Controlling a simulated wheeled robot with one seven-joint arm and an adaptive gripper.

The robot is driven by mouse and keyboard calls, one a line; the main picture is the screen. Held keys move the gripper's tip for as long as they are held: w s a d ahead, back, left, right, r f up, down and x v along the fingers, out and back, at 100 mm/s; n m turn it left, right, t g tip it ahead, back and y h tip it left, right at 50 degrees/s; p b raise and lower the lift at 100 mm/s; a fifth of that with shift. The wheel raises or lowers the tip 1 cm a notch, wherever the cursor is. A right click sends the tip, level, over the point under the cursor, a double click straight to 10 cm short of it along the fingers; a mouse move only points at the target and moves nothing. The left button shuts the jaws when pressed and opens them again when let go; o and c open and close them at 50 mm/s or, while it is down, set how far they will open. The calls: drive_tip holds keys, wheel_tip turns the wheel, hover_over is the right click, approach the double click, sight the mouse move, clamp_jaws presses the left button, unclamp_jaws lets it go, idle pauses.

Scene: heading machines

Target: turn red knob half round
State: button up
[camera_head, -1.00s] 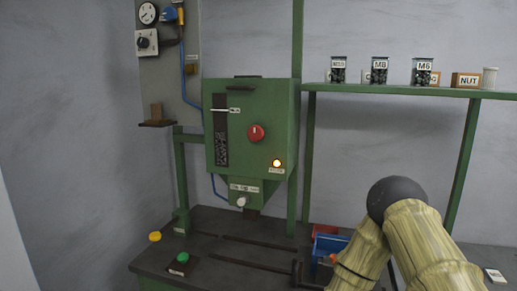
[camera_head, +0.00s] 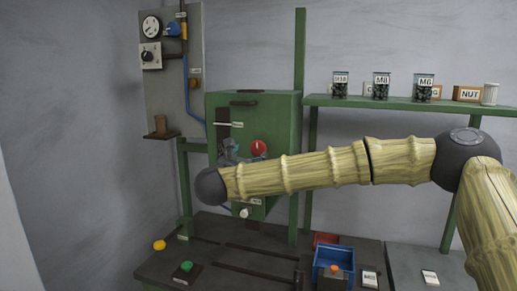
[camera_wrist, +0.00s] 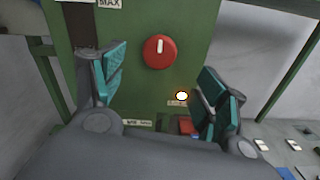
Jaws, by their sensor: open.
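The red knob (camera_head: 258,147) is round, on the front of the green machine box (camera_head: 272,110). Its white mark points straight up, as the wrist view shows at the knob (camera_wrist: 159,51). My gripper (camera_wrist: 160,95) is open and empty, with its teal-padded fingers spread to either side below the knob, apart from it. In the head view my gripper (camera_head: 242,152) is at the box front, just left of the knob, partly hidden by my arm. My arm covers the lower part of the box.
A lit lamp (camera_wrist: 181,96) sits below the knob at right. A slotted window with a white pointer (camera_head: 232,124) is left of the knob. A blue bin (camera_head: 333,262), green button (camera_head: 183,270) and yellow button (camera_head: 159,245) are on the bench. A shelf (camera_head: 410,102) holds jars.

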sight(257, 148)
drive_tip(key=p+x, duration=0.5)
drive_tip(key=x, duration=0.4)
drive_tip(key=shift+w+p, duration=0.2)
drive_tip(key=shift+p, duration=0.15)
drive_tip(key=shift+w+d, duration=0.25)
drive_tip(key=shift+w, duration=0.35)
drive_tip(key=shift+f, duration=0.1)
drive_tip(key=c, duration=1)
